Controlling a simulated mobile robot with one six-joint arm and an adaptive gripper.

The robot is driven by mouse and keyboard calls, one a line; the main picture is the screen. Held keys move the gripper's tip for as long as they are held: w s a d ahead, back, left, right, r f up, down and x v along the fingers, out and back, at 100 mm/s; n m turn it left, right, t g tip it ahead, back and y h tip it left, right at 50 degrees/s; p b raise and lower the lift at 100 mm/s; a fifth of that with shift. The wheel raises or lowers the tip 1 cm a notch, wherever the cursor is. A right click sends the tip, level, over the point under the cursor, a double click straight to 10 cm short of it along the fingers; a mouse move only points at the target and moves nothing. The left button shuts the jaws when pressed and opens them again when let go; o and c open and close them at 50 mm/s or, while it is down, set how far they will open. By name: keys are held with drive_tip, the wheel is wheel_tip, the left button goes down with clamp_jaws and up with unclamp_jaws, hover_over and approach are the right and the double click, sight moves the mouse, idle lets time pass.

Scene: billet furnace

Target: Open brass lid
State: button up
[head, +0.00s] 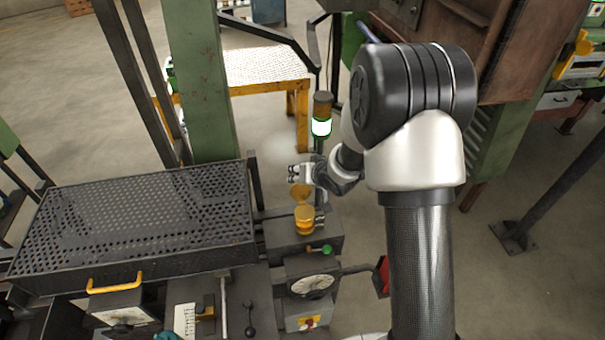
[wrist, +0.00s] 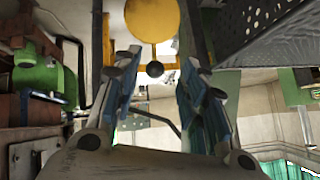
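The brass lid (head: 300,191) is a round yellow disc that looks raised, standing just behind a short brass cup (head: 305,222) on a dark machine block. In the wrist view the brass lid (wrist: 152,22) shows as a disc at the top, with a short stem and a dark ball knob (wrist: 155,69). My gripper (head: 294,172) is just beyond the lid in the head view. In the wrist view my gripper (wrist: 157,66) is open, with the knob appearing between its fingertips. I cannot tell whether a finger touches the knob or lid.
A signal post (head: 322,115) stands close behind my gripper. A perforated dark tray (head: 140,215) lies to the left, beside a green column (head: 200,80). A green-knobbed lever (head: 326,250) and a dial (head: 312,284) sit in front of the cup.

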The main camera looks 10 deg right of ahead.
drive_tip(key=v, duration=1.2)
drive_tip(key=shift+c, duration=0.4)
